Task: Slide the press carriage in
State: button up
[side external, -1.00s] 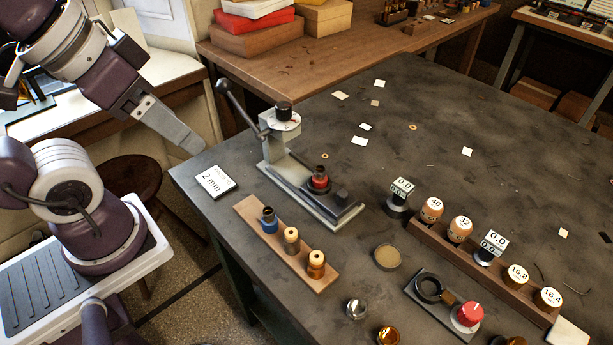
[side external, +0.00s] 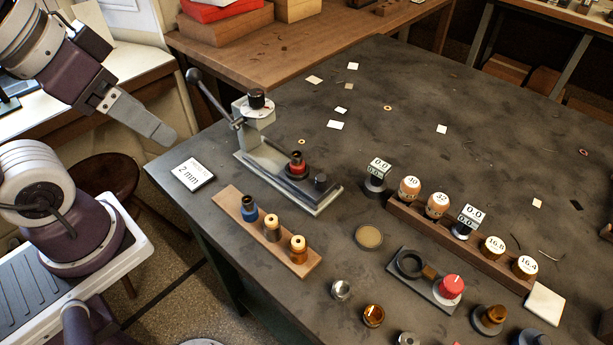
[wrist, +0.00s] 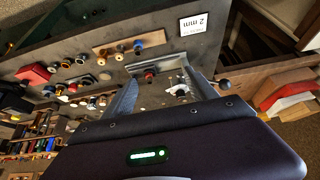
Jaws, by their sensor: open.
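The press (side external: 254,113) stands on the dark table, with a pale column, a dark top knob and a long ball-ended lever leaning up to the left. Its dark carriage (side external: 318,190) sits toward the front-right end of the pale base, out from under the press head. A red-collared piece (side external: 297,165) stands on the carriage, with a dark knob near its outer end. My gripper (side external: 166,137) is empty in the air, left of the press and apart from it. In the wrist view my open fingers (wrist: 160,88) frame the press and the red piece (wrist: 150,76).
A "2 mm" card (side external: 193,174) lies left of the press. A wooden strip (side external: 225,200) with several small cylinders lies in front of it. A wooden rack (side external: 462,243) with labelled pieces and a red-knobbed fixture (side external: 430,290) are to the right. The table behind the press holds only small scraps.

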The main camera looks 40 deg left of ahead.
jog(key=shift+c, duration=1.1)
jog(key=w+d, duration=0.1)
jog(key=w, duration=0.2)
jog(key=w+d+g, duration=0.1)
jog(key=w, duration=0.1)
jog(key=w+d+n+g, duration=0.1)
jog(key=w, duration=0.2)
jog(key=shift+w+r, duration=0.35)
jog(key=shift+r, duration=0.05)
jog(key=c, duration=0.3)
jog(key=n+g, duration=0.2)
jog(key=g, duration=0.2)
send_over(321, 176)
notch_tip(321, 176, down, 12)
jog(key=shift+r, duration=0.2)
jog(key=shift+c, duration=0.2)
notch_tip(321, 176, down, 7)
jog(key=shift+r, duration=0.15)
jog(key=shift+f, duration=0.35)
jog(key=shift+c, duration=0.4)
